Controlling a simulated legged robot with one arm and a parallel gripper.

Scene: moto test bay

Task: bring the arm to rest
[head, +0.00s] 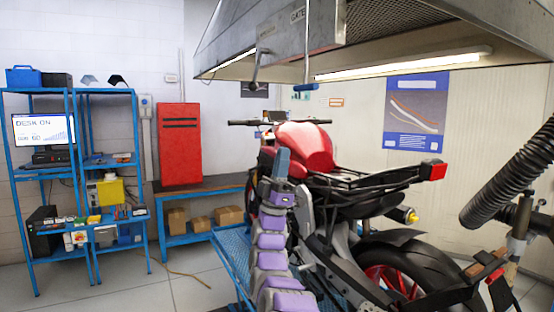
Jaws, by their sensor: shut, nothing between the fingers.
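My arm, with purple and grey segments, rises from the bottom middle of the head view. It ends in my gripper (282,161), a blue-grey tip pointing up. The gripper is shut and holds nothing. It shows in front of the red tank of a motorcycle (305,145); I cannot tell the gap between them. The arm hides part of the motorcycle's front and of the blue stand under it.
A metal hood (370,40) hangs above, with a blue pull handle (305,87) below it. A black ribbed hose (510,175) is at the right. Blue shelves (75,185) and a red cabinet (180,145) stand at the left. Floor (130,285) is clear at the lower left, except a cable.

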